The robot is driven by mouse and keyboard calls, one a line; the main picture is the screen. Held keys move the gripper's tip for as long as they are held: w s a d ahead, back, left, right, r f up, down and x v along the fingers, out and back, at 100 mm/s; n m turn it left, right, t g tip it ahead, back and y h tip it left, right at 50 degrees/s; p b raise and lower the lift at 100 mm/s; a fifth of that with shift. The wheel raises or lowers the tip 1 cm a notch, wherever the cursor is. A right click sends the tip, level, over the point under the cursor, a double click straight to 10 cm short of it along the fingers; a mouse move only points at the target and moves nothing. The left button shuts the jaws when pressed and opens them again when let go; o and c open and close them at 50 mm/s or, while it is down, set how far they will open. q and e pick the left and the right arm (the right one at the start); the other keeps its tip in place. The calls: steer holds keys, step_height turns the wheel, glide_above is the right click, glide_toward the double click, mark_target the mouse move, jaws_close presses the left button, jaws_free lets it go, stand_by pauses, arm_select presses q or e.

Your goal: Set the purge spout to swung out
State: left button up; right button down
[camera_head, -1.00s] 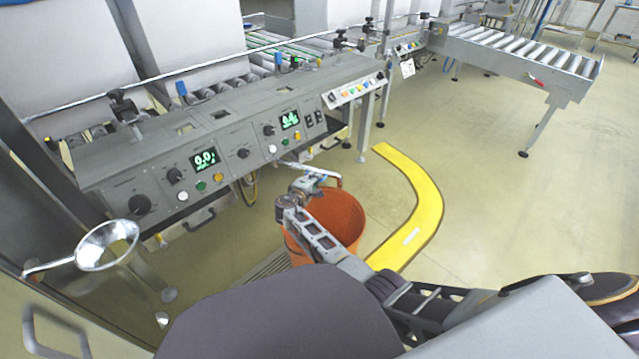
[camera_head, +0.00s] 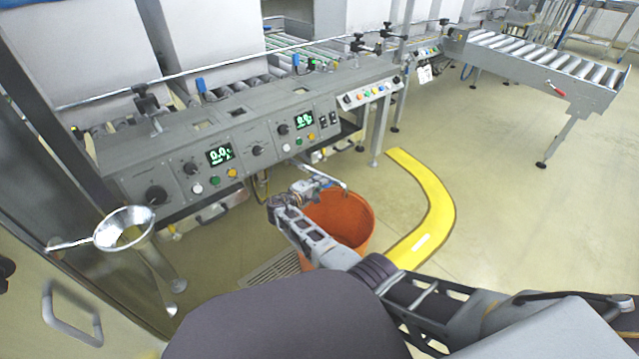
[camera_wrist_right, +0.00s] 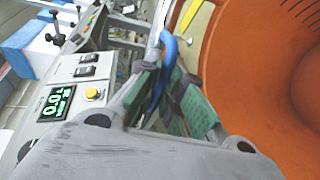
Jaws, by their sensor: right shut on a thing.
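The purge spout appears to be the thin metal pipe (camera_head: 338,180) that comes out below the grey control console and reaches over the orange bucket. In the right wrist view its grey pipe (camera_wrist_right: 156,38) meets a blue grip (camera_wrist_right: 168,50). My right gripper (camera_head: 322,185) is at the spout, over the bucket's far left rim. In the wrist view its green-padded fingers (camera_wrist_right: 172,85) are shut on the blue grip, which they partly hide. My left gripper is not in view.
The orange bucket (camera_head: 362,222) stands on the floor under the spout. The console (camera_head: 240,125) with knobs and displays runs behind it. A yellow curved floor strip (camera_head: 436,200) lies to the right. A metal funnel (camera_head: 125,228) is at left. Open floor lies beyond the strip.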

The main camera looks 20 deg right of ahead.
steer(key=shift+a, duration=0.2)
steer(key=c, duration=1.5)
jaws_free()
steer(key=shift+c, duration=0.2)
steer(key=shift+d, duration=0.25)
steer(key=shift+d, duration=0.1)
